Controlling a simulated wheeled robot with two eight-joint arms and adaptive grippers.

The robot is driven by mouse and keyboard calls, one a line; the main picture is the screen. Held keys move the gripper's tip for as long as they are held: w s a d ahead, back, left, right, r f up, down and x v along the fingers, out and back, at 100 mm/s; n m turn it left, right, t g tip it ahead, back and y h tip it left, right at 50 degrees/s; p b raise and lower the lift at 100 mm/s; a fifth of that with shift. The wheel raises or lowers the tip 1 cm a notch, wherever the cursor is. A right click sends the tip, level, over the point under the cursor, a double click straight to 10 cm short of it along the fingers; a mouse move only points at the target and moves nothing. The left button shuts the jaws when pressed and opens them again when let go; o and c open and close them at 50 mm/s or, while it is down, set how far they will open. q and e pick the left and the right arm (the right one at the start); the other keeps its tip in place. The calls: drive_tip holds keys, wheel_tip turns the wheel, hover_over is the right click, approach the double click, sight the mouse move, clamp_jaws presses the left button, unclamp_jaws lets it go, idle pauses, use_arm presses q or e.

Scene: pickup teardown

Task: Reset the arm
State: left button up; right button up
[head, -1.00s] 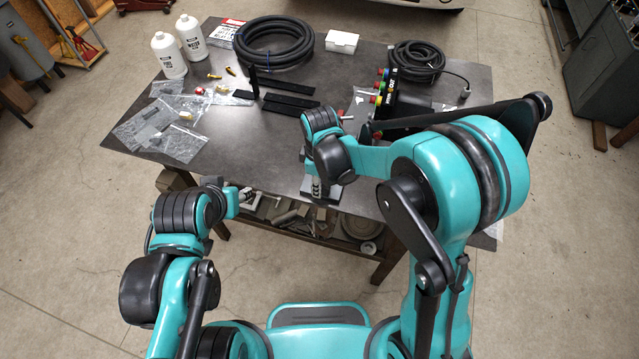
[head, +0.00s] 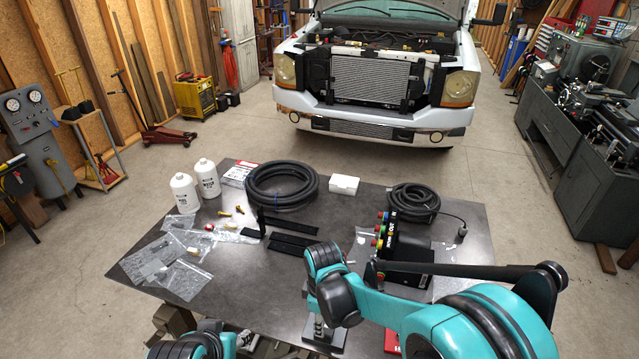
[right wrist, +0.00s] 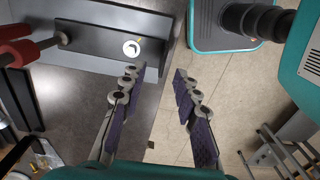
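My right arm (head: 440,320) reaches over the front of the dark workbench (head: 235,300), elbow bent, its wrist joints (head: 325,280) above the bench's front edge. In the right wrist view my right gripper (right wrist: 157,88) is open, with nothing between its two padded fingers. Below it are the bench edge and the concrete floor. In the head view the gripper is mostly hidden by its own wrist. My left arm (head: 190,345) shows only at the bottom edge of the head view, in front of the bench. Its gripper is not visible.
On the bench lie a thick black hose (head: 282,187), a thinner coiled hose (head: 413,200), a black manifold with coloured knobs (head: 390,235), two white bottles (head: 185,193), a white box (head: 344,184), black strips and plastic bags. A white pickup (head: 375,80) stands beyond.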

drive_tip(key=s+d+m+t+b, duration=0.3)
drive_tip(key=s+d+m+b, duration=0.2)
drive_tip(key=d+m+b, duration=0.2)
drive_tip(key=s+d+m+t+b, duration=0.4)
drive_tip(key=s+d+m+b, duration=0.2)
drive_tip(key=d, duration=0.3)
drive_tip(key=shift+d+f+m+b, duration=0.15)
drive_tip(key=shift+d+m+b, duration=0.2)
drive_tip(key=shift+m, duration=0.45)
